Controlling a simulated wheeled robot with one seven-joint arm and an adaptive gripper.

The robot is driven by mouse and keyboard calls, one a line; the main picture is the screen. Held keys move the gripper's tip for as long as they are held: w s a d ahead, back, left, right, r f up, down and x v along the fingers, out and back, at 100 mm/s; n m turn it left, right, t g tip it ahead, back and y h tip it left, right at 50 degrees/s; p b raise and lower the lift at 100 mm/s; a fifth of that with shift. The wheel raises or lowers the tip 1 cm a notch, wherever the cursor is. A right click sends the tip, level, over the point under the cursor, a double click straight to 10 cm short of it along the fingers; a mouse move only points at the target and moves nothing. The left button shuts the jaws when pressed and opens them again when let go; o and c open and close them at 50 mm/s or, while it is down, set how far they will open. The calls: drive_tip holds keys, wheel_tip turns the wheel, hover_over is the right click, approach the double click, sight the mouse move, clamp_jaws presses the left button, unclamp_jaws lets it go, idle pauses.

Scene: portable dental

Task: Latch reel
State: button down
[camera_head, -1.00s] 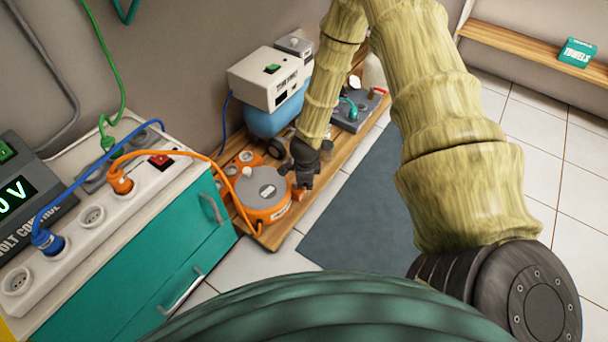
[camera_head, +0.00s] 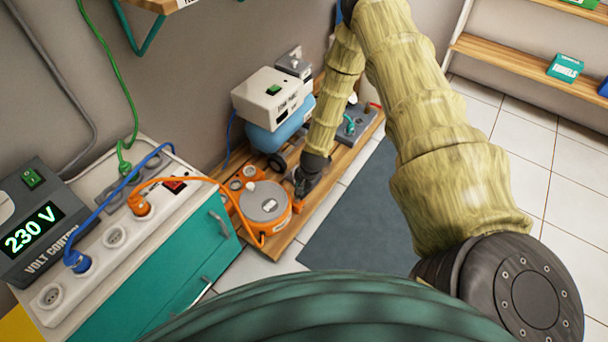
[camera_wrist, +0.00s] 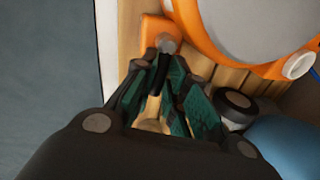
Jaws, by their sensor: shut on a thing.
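The orange cable reel (camera_head: 283,212) with a grey round top (camera_head: 264,200) sits on the low wooden board. An orange cord runs from it to the power strip. My gripper (camera_head: 304,188) is low at the reel's right side, pointing down. In the wrist view my gripper (camera_wrist: 165,92) is shut on a thin dark lever (camera_wrist: 157,85) between its green-padded fingers. The lever runs toward a grey round knob (camera_wrist: 167,44) at an orange bracket (camera_wrist: 153,29). The reel's orange rim (camera_wrist: 213,45) curves close by at upper right. The fingers partly hide the lever.
A blue tank (camera_head: 283,128) with a white box (camera_head: 268,95) stands behind the reel on the board (camera_head: 337,160). The teal cabinet with the power strip (camera_head: 113,238) is at left. A grey mat (camera_head: 350,225) lies clear at right.

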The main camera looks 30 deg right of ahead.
drive_tip(key=shift+w+a+n, duration=0.1)
drive_tip(key=shift+w+n, duration=0.2)
drive_tip(key=shift+n, duration=0.4)
drive_tip(key=shift+p, duration=0.3)
drive_tip(key=c, duration=1.5)
unclamp_jaws()
drive_tip(key=shift+a, duration=0.15)
drive_tip(key=shift+o, duration=0.2)
drive_tip(key=shift+s, duration=0.1)
drive_tip(key=shift+d+r, duration=0.2)
wheel_tip(320, 180, up, 11)
drive_tip(key=s, duration=0.2)
drive_tip(key=shift+d+r, duration=0.15)
drive_tip(key=shift+d, duration=0.25)
